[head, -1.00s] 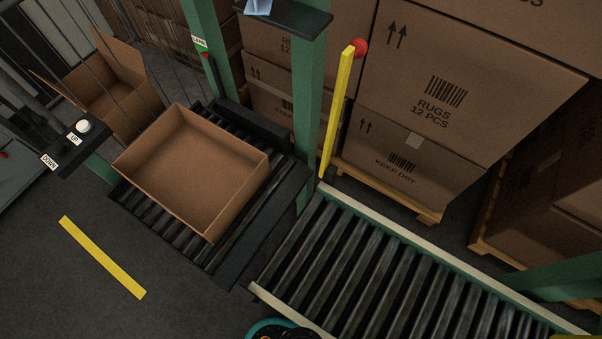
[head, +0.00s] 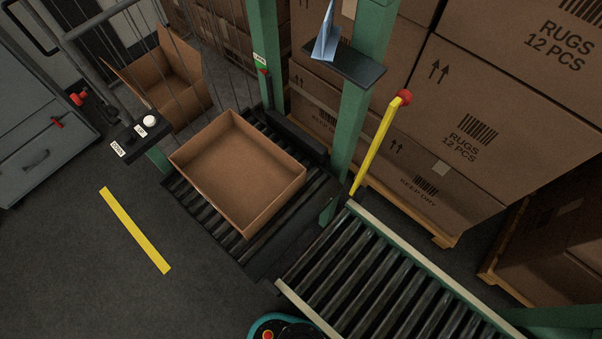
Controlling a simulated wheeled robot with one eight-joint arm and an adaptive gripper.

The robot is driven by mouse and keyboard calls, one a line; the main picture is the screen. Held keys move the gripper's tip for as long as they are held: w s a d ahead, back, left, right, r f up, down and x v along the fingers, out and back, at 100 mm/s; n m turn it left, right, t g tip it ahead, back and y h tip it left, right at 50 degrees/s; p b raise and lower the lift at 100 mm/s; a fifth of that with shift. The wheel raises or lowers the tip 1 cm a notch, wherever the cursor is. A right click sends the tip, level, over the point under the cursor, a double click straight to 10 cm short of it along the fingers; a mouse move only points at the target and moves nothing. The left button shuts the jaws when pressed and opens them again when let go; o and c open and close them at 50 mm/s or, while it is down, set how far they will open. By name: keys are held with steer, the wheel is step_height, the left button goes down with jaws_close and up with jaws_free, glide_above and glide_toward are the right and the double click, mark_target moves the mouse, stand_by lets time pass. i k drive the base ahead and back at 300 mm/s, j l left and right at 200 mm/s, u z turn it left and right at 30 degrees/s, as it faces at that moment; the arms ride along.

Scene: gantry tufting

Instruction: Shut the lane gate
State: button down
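The lane gate (head: 379,144) is a yellow bar with a red knob (head: 403,97) at its upper end. It stands raised, tilted a little to the right. Its lower end is at the far left corner of the roller conveyor (head: 385,280), beside a green post (head: 357,107). The bar is not lying across the rollers. My gripper is not in view. Only a teal and black rounded part, which seems to be mine, shows at the bottom edge.
An open, empty cardboard box (head: 243,181) sits on a black roller platform (head: 190,205) left of the conveyor. A control panel with a white button (head: 149,121) stands left of it. Stacked rug cartons (head: 472,138) fill the back right. Floor with a yellow stripe (head: 135,230) is clear at left.

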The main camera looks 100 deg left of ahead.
mark_target(404, 97)
steer(key=u, duration=3.2)
